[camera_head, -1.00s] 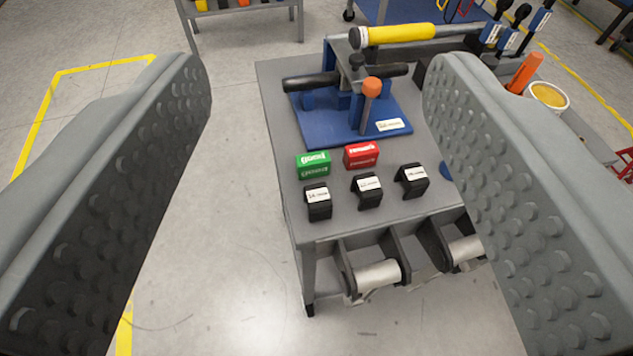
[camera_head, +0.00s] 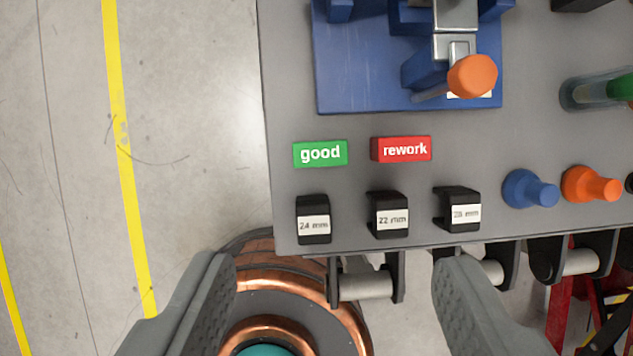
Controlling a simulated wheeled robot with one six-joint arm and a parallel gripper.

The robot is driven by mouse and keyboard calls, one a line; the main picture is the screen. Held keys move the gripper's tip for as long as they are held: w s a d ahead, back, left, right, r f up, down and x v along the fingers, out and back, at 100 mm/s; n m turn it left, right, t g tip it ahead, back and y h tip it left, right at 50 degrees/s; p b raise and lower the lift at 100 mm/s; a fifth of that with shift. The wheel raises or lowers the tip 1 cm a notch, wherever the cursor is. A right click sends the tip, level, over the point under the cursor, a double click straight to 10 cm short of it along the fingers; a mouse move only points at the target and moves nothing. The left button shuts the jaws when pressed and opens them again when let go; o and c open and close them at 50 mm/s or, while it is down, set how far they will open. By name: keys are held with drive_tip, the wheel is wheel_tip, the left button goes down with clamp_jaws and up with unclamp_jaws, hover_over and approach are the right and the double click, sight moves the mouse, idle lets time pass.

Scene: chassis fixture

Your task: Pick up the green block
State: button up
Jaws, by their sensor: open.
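The green block (camera_head: 320,153), labelled "good", lies on the grey bench top (camera_head: 290,100) near its left edge. Nothing covers it. My gripper (camera_head: 335,272) is open and empty, with its two grey fingers wide apart at the bottom of the view. The block shows above the gap between the fingers, apart from both of them.
A red block (camera_head: 401,149) labelled "rework" lies just right of the green one. Black holders marked 24 mm (camera_head: 313,219), 22 mm (camera_head: 388,214) and 28 mm (camera_head: 458,209) stand along the front edge. A blue fixture (camera_head: 360,80) with an orange knob (camera_head: 472,76) stands behind.

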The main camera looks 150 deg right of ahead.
drive_tip(key=w+f+g, duration=0.3)
drive_tip(key=w+g, duration=0.1)
approach(320, 154)
drive_tip(key=shift+n, duration=0.3)
wheel_tip(320, 154, down, 5)
drive_tip(key=shift+d+f, duration=0.15)
drive_tip(key=shift+f, duration=0.05)
drive_tip(key=shift+s+f, duration=0.1)
drive_tip(key=shift+f, duration=2.45)
drive_tip(key=shift+c, duration=0.5)
drive_tip(key=c, duration=0.6)
